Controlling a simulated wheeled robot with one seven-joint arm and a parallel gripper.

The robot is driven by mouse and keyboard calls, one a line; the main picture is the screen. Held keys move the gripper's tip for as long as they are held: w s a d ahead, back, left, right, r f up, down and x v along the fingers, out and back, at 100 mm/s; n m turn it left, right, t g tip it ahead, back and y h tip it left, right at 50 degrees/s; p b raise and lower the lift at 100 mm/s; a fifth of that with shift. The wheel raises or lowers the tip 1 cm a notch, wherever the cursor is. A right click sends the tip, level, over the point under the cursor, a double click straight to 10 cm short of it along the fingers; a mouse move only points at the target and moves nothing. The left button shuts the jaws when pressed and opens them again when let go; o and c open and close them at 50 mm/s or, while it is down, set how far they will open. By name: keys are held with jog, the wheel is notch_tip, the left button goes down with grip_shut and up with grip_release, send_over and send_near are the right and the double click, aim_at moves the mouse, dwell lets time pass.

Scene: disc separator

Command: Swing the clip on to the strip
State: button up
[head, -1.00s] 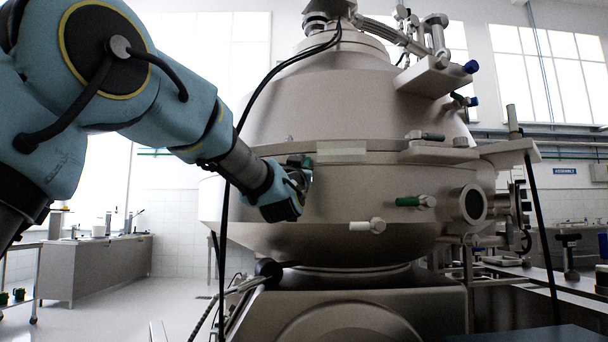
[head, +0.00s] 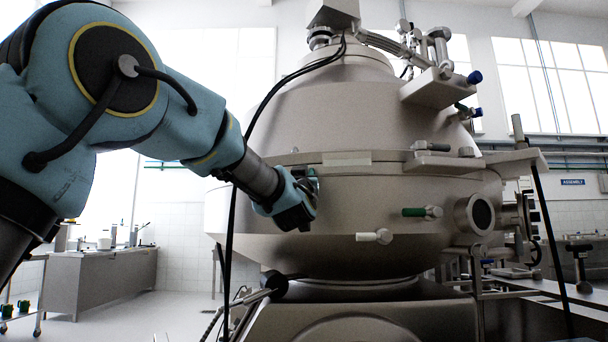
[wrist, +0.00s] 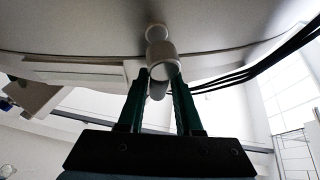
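The clip (wrist: 163,68) is a pale round-ended piece on a pivot on the vessel wall in the wrist view. My gripper (wrist: 160,85) has green fingers, one on each side of it. Whether they press on it I cannot tell. The strip (head: 346,159) is a light flat plate across the vessel's seam, right of my gripper in the head view. It seems to be the pale band (wrist: 85,75) left of the clip in the wrist view. In the head view my gripper (head: 309,186) is at the vessel wall, left of and below the strip, and its wrist hides the clip.
The big metal separator (head: 340,115) fills the middle. A green-gripped handle (head: 415,212) and a white-gripped handle (head: 375,236) stick out right of my gripper. Black cables (head: 234,220) hang close to my arm. A bench (head: 100,275) stands far left, with open floor before it.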

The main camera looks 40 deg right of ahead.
jog(key=o, duration=0.3)
jog(key=b+v, duration=0.2)
jog(key=v, duration=0.8)
jog(key=shift+s+a+f, duration=0.2)
jog(key=shift+s, duration=0.1)
